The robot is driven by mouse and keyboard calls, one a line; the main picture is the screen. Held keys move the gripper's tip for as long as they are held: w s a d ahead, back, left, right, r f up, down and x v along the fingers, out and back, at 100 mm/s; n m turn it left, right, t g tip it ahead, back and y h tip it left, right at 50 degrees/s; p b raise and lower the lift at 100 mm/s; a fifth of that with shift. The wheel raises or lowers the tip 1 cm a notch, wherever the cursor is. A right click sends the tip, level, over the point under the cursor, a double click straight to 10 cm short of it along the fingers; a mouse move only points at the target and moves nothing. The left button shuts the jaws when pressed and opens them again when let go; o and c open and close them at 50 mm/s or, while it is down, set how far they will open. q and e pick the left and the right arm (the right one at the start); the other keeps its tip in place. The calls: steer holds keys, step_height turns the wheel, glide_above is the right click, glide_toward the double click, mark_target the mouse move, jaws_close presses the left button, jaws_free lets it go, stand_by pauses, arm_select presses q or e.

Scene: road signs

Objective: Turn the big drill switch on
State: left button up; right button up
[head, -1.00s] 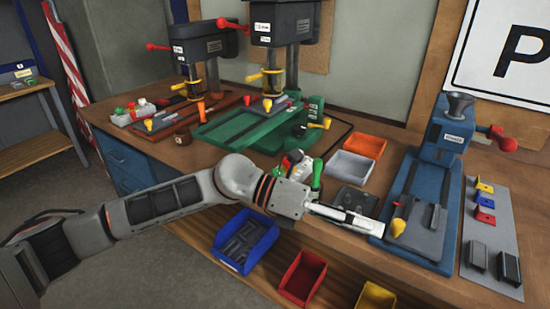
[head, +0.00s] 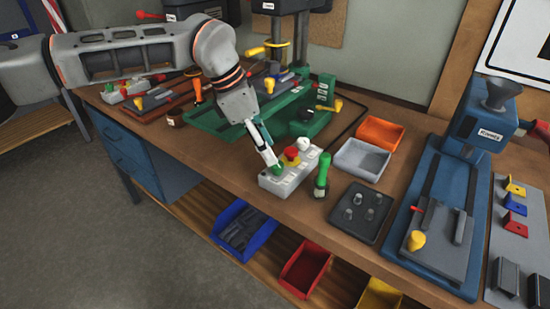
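A light grey switch box (head: 268,183) lies on the workbench in front of the green-based drill press (head: 202,122). It bears a green button (head: 277,171), a red mushroom button (head: 291,154) on a yellow collar and a white knob (head: 303,144). My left gripper (head: 272,161) points down at the box, its narrow fingers close together. Its tips are at the green button and partly cover it; I cannot tell whether the button is pressed in. My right gripper is not in view.
A green-handled tool (head: 321,176) stands just right of the box, beside a dark pegged tray (head: 346,225). Grey (head: 361,160) and orange (head: 381,133) bins lie behind. A blue drill press (head: 447,185) stands at right. A smaller switch box (head: 123,91) is at far left.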

mark_target(277, 168)
arm_select(q)
steer(key=shift+x, duration=2.65)
steer(key=shift+r, duration=0.1)
steer(key=c, duration=1.1)
